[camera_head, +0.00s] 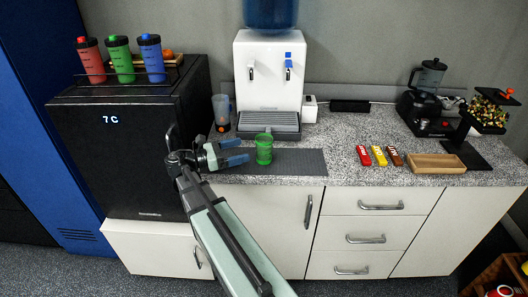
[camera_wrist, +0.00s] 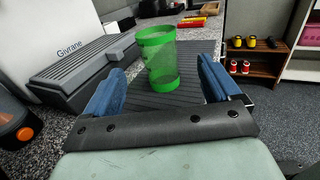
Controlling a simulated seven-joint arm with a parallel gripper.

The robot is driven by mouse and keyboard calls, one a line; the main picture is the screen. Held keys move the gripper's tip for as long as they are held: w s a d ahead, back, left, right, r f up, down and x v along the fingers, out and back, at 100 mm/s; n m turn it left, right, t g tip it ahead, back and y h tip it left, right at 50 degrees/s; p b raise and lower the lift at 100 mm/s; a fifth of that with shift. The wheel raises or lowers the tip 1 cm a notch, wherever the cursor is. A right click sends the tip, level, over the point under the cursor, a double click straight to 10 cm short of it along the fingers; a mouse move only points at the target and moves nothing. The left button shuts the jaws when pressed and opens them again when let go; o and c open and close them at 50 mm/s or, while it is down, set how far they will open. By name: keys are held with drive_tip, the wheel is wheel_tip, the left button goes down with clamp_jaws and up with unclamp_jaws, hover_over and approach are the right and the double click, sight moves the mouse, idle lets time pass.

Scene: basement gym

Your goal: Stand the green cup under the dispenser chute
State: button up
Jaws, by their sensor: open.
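The green cup (camera_head: 264,149) is translucent and stands upright on a dark ribbed mat (camera_head: 305,163) at the front of the counter. My gripper (camera_head: 240,151) is open just left of the cup, its blue fingers pointing toward it. In the wrist view the cup (camera_wrist: 158,62) appears between the spread fingers (camera_wrist: 162,80), with visible gaps on both sides. A dispenser (camera_head: 489,108) with colourful pieces stands at the right end of the counter, above a black base (camera_head: 466,154). Its chute outlet is too small to make out clearly.
A white water dispenser (camera_head: 268,80) with a grey drip tray (camera_head: 270,123) stands behind the cup. Three candy bars (camera_head: 379,156), a wooden tray (camera_head: 437,163) and a black coffee machine (camera_head: 428,102) are to the right. A grey shaker (camera_head: 221,113) stands behind my gripper.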

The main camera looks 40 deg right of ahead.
sight(269, 143)
drive_tip(key=shift+x, duration=5.85)
drive_tip(key=shift+w+d, duration=0.1)
drive_tip(key=shift+w, duration=0.05)
drive_tip(key=shift+c, duration=0.4)
drive_tip(key=c, duration=1.1)
drive_tip(key=shift+o, duration=0.2)
drive_tip(key=shift+r, duration=0.2)
wheel_tip(269, 143, up, 10)
drive_tip(key=shift+f, duration=0.15)
